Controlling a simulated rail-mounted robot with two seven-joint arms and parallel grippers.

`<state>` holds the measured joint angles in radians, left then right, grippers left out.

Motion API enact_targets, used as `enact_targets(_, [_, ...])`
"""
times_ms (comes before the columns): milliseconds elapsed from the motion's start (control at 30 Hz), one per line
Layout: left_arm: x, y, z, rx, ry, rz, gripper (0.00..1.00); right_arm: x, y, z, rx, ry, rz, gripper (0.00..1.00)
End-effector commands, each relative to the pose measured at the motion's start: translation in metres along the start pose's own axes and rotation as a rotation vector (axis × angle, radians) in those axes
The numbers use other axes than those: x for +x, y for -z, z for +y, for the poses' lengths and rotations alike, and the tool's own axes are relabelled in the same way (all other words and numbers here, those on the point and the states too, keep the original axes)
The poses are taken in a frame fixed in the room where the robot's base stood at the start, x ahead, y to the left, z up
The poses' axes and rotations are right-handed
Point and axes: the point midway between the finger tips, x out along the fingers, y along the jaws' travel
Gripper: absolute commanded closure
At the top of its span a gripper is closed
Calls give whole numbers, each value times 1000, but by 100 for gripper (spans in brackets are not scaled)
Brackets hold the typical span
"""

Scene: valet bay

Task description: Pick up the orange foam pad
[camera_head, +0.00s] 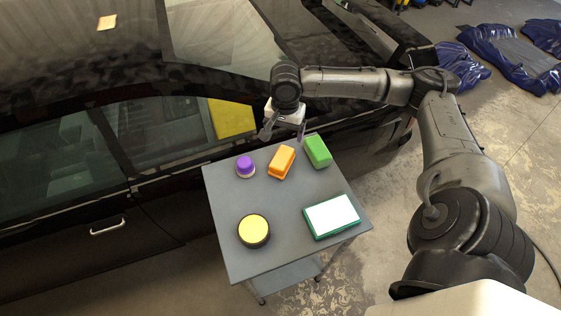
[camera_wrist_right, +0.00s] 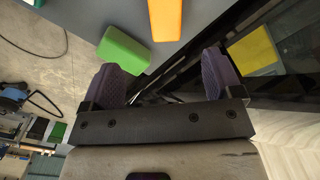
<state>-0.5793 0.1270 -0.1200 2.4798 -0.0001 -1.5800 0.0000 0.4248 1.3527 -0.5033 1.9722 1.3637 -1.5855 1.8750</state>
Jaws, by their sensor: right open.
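The orange foam pad (camera_head: 281,162) lies on the grey cart top (camera_head: 285,208), near its far edge, between a purple-topped round item and a green block. Its end also shows at the top of the right wrist view (camera_wrist_right: 165,18). My right gripper (camera_head: 284,133) is open and empty beyond the cart's far edge, close to the car side. In the right wrist view its two purple-grey fingers (camera_wrist_right: 163,82) stand wide apart, with the pad beyond the fingertips and not between them. My left gripper is not in view.
On the cart are a purple-topped item (camera_head: 245,166), a green block (camera_head: 317,151), a round yellow pad (camera_head: 253,231) and a white-topped green box (camera_head: 332,216). The black car (camera_head: 150,140) stands close along the cart. Blue sheets (camera_head: 510,55) lie on the floor.

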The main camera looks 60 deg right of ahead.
Motion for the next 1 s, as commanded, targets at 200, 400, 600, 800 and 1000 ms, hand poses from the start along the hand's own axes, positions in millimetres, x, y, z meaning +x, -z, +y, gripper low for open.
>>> enact_targets(200, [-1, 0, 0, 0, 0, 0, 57, 9, 0, 0, 108, -1, 1, 15])
enact_targets(400, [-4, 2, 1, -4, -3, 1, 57, 42, 0, 0, 114, -3, 0, 15])
enact_targets(600, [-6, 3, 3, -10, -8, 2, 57, 72, 0, -1, 112, -1, 1, 15])
enact_targets(800, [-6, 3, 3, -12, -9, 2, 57, 85, 0, -1, 111, 1, 2, 15])
enact_targets(1000, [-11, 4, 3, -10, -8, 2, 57, 98, -1, -4, 112, -1, 0, 15])
